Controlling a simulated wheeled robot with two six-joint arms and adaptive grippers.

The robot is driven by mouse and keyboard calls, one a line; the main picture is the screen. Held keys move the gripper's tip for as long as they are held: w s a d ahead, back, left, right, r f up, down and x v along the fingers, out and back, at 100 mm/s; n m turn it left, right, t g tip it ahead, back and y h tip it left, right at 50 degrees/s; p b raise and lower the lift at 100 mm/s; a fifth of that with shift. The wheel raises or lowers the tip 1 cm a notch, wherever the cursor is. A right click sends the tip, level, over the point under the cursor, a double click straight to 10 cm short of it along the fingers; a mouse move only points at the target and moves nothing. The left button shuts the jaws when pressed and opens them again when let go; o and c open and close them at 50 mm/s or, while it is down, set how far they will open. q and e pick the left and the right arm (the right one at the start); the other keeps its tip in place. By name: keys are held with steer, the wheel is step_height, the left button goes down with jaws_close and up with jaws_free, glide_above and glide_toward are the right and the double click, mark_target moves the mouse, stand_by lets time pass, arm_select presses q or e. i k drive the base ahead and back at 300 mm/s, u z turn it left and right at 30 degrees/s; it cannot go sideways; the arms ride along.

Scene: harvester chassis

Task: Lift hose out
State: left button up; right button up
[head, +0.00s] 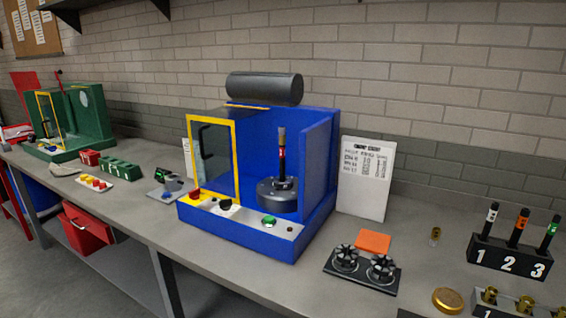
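A short dark hose (282,160) with a red band stands upright in a round dark metal base (278,194). Both are inside the open-fronted blue machine (262,238). The yellow-framed door (215,158) with a dark window is at the machine's left side and does not cover the hose. Several similar hoses, such as the orange-banded one (519,228), stand in a black rack (487,256) marked 1, 2, 3 at the right. Neither of my grippers is in view.
A white sign card (365,178) stands right of the machine. A black block with two knobs (361,268), an orange pad (373,242) and a brass cap (447,301) lie in front of it. A green machine (85,122) stands far left on the grey bench (150,222).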

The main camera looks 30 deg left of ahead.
mark_target(282, 130)
steer(key=k, duration=0.6)
steer(key=u, duration=0.45)
steer(key=i, duration=1.3)
steer(key=z, duration=0.5)
